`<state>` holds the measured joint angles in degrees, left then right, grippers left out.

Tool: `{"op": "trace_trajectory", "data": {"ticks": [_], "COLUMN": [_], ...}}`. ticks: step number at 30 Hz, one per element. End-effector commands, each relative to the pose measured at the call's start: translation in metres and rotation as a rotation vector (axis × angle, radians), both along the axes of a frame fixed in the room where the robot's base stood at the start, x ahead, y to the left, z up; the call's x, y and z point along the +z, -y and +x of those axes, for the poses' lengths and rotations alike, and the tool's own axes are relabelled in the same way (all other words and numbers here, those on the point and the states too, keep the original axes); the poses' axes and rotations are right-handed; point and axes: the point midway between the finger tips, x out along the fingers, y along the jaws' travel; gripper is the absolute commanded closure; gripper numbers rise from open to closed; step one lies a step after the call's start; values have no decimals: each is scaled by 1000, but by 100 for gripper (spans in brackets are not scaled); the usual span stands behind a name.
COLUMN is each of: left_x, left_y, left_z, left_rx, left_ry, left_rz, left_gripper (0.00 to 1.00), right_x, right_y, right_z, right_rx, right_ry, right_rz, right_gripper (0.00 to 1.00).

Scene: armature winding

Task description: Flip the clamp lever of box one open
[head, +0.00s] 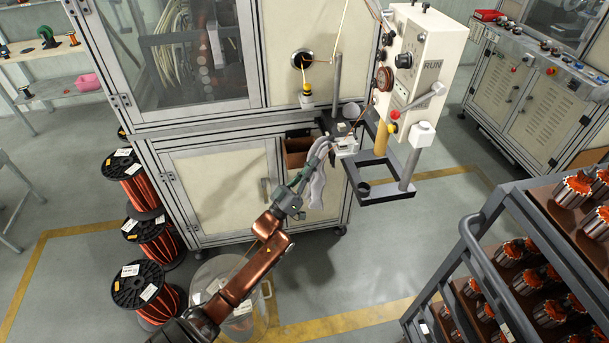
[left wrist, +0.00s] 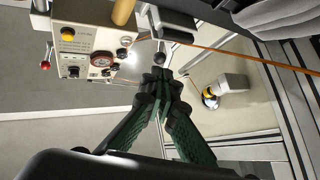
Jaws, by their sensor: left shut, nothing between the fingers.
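A cream control box (head: 425,50) marked RUN stands at the upper middle right of the head view; its dial panel (left wrist: 88,45) shows at the upper left of the left wrist view. A grey lever (head: 427,98) sticks out from its lower side. A small dark round knob (left wrist: 158,59) is just past my left gripper (left wrist: 157,78), with any contact unclear. The left gripper is shut and empty, its green fingers together. In the head view it is near the dark bracket below the box, partly hidden by a white fitting (head: 345,145). I cannot tell which part is the clamp lever.
A copper wire (left wrist: 245,57) crosses the left wrist view near the fingers. A dark frame (head: 385,195) juts out below the control box. A rack (head: 480,255) of armatures stands at the right, and wire spools (head: 140,285) stand at the left.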

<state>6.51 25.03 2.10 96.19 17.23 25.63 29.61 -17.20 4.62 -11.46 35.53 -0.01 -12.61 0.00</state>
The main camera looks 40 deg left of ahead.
Motion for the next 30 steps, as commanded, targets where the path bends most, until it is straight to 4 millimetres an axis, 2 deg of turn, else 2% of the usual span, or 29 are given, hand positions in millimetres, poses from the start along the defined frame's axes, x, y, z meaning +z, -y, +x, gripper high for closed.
{"op": "trace_trajectory", "data": {"ticks": [1, 6, 12, 25, 30], "left_x": [7, 22, 32, 34, 38], "left_y": [1, 4, 6, 6, 6], "left_z": [10, 34, 49, 52, 52], "left_rx": [0, 0, 0, 0, 0], "left_ry": [1, 1, -2, -2, -12], "left_rz": [0, 1, 1, 1, 11], "left_gripper": [100, 100, 100, 100, 100], "right_x": [-1, -2, -3, -3, 3], "right_y": [0, 0, 0, 0, 0], "right_z": [0, -1, -1, -1, 1], "right_rx": [0, 0, 0, 0, 0], "right_ry": [0, -1, -2, -1, 2], "right_rz": [0, 0, 0, 0, 0], "right_gripper": [100, 100, 100, 100, 100]}}
